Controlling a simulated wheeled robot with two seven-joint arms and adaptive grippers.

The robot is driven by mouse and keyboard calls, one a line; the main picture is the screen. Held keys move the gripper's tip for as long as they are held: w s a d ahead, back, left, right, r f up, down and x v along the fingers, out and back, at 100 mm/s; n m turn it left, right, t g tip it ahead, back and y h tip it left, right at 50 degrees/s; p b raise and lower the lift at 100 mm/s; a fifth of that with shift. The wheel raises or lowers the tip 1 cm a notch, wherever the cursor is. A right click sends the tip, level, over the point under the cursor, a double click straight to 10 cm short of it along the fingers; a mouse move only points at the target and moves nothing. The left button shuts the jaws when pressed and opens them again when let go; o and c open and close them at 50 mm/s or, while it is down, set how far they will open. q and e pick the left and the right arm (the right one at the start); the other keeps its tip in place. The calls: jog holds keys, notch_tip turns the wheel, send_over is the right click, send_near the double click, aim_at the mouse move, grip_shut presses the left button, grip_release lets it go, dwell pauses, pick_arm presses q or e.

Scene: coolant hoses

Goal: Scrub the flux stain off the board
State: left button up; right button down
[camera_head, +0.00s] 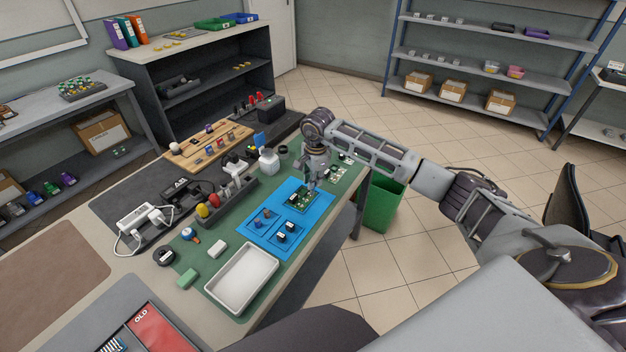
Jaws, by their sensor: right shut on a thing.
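The green circuit board (299,200) lies on the blue mat (263,235) on the workbench. My right gripper (313,180) points down over the board's far right part. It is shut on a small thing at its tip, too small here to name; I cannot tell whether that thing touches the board. A stain on the board cannot be made out at this size. My left gripper is out of view.
A white tray (242,277) stands at the mat's near side. A white bottle (268,161) and a holder with coloured-handled tools (214,200) stand left of the mat. A green bin (382,207) stands on the floor beyond the bench's right edge.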

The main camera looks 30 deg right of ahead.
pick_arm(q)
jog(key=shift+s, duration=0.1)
pick_arm(e)
jog(key=shift+s+a, duration=0.3)
jog(key=shift+a, duration=0.1)
dwell(0.4)
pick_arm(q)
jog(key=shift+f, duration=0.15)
pick_arm(e)
jog(key=shift+w+d, duration=0.1)
jog(key=shift+d, duration=0.1)
jog(key=shift+d+f, duration=0.1)
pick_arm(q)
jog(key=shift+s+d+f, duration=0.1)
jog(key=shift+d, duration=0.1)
pick_arm(e)
jog(key=shift+w+d, duration=0.1)
jog(key=shift+d, duration=0.05)
jog(key=shift+s+a, duration=0.2)
jog(key=shift+a, duration=0.2)
dwell(0.6)
pick_arm(q)
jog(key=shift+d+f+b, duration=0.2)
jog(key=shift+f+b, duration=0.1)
jog(key=shift+b, duration=0.2)
pick_arm(e)
jog(key=shift+w+d, duration=0.25)
jog(key=shift+d, duration=0.15)
